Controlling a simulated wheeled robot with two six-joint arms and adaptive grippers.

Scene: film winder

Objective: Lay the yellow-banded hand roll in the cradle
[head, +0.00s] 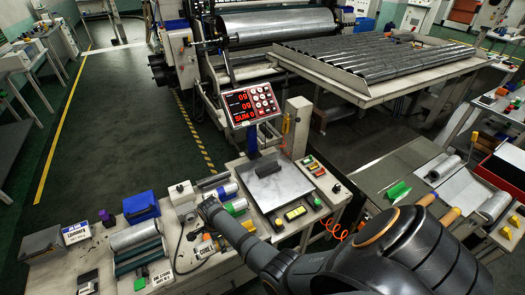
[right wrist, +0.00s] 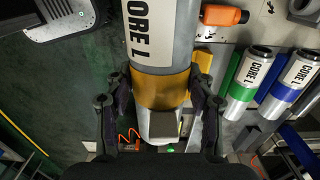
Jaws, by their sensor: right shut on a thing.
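The yellow-banded hand roll (right wrist: 158,88) is a grey cylinder with a white "CORE L" label. It fills the middle of the right wrist view. My right gripper (right wrist: 162,82) is shut on it, one finger on each side of the yellow band. In the head view my right arm reaches from the lower right to the small rolls on the bench, and the held roll is hard to make out there. A stand with parallel rollers (head: 137,245) sits on the left bench; I cannot tell whether it is the cradle. My left gripper is not in view.
A green-banded roll (right wrist: 241,80) and a blue-banded roll (right wrist: 287,85) lie beside the held roll. An orange object (right wrist: 225,15) is near its upper end. A grey plate (head: 278,188) and a red-lit display (head: 250,104) stand to the right of the rolls.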

